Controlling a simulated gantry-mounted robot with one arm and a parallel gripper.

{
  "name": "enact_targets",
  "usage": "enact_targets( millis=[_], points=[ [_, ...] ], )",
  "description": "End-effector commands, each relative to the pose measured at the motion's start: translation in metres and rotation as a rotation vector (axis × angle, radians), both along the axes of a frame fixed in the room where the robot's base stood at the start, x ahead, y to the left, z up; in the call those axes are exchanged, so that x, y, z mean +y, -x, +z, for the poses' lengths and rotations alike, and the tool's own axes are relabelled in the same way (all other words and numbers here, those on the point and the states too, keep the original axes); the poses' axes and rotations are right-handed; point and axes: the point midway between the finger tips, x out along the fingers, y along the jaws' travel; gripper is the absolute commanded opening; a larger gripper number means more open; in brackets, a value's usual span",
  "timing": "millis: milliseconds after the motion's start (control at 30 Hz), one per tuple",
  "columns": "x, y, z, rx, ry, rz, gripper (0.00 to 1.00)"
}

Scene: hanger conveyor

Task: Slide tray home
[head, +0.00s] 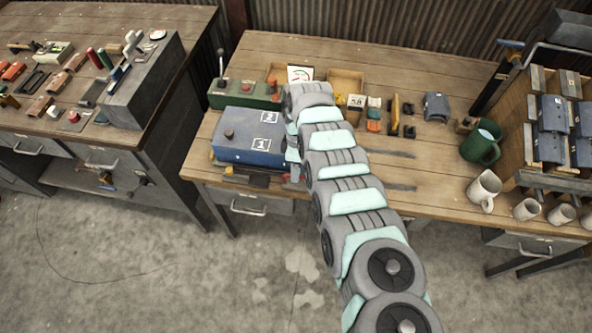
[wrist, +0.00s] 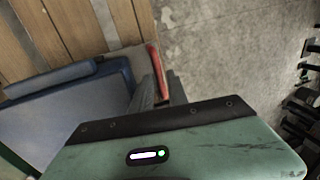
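A blue box-like unit (head: 247,137) with a dark round knob and white number labels sits on the middle bench near its front edge. I cannot tell for sure whether it is the tray. Dark and red flat parts (head: 245,178) show along its front. My gripper (head: 293,172) is low at its right front corner, mostly hidden by my arm. In the wrist view, the blue unit (wrist: 72,105) lies to the left of my grey fingers (wrist: 160,90). The fingers look near each other beside a red strip (wrist: 154,60); whether they touch anything is unclear.
A green box (head: 245,95) with a red knob stands behind the blue unit.

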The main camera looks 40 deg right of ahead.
Motion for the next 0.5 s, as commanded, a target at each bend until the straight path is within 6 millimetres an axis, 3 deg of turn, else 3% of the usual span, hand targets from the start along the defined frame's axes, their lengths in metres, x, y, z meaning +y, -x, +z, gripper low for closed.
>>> enact_targets(
  millis=[100,333,500],
  points=[
    [-0.0001,-0.0002,0.0005,0.0,0.0,0.0,0.18],
    [-0.0001,-0.0002,0.0007,-0.001,0.001,0.0,0.0],
    [-0.0001,-0.0002,0.0008,-0.001,0.001,0.0,0.0]
  ],
)
